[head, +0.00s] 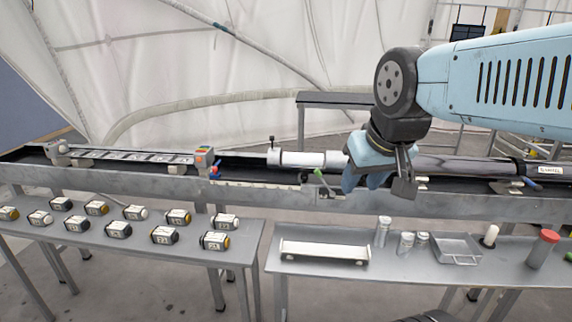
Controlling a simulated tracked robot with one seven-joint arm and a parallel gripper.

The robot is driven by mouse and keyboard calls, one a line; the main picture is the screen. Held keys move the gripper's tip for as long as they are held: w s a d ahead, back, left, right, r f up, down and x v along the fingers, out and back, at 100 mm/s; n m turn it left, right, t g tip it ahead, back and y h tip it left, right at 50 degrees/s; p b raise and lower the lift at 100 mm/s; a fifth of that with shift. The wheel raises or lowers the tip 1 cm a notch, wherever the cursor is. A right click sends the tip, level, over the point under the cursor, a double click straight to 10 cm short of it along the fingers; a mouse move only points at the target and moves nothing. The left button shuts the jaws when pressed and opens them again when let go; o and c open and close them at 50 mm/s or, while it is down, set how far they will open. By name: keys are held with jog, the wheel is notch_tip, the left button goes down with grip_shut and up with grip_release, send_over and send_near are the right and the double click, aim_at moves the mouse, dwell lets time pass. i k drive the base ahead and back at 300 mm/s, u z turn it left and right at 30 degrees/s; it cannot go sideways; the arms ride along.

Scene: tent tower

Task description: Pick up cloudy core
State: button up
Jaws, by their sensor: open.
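I cannot tell for certain which thing is the cloudy core. A pale whitish cylinder (300,158) lies lengthwise in the long grey trough (255,200), left of my gripper. A dark, shiny cylinder (455,167) lies in line with it to the right. My gripper (378,190) points down at the trough, between these two cylinders in the picture, and hides part of what lies there. It is open. I cannot tell whether its fingers touch anything.
Several small labelled blocks (164,235) stand on the left table. The right table holds a white rack (324,252), small clear cylinders (383,232), a metal tray (458,248) and a red-capped container (542,250). A green-handled clamp (322,182) sits at the trough's edge.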

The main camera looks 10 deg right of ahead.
aim_at(306, 160)
jog(key=z, duration=0.15)
jog(key=i, duration=0.95)
jog(key=u, duration=0.1)
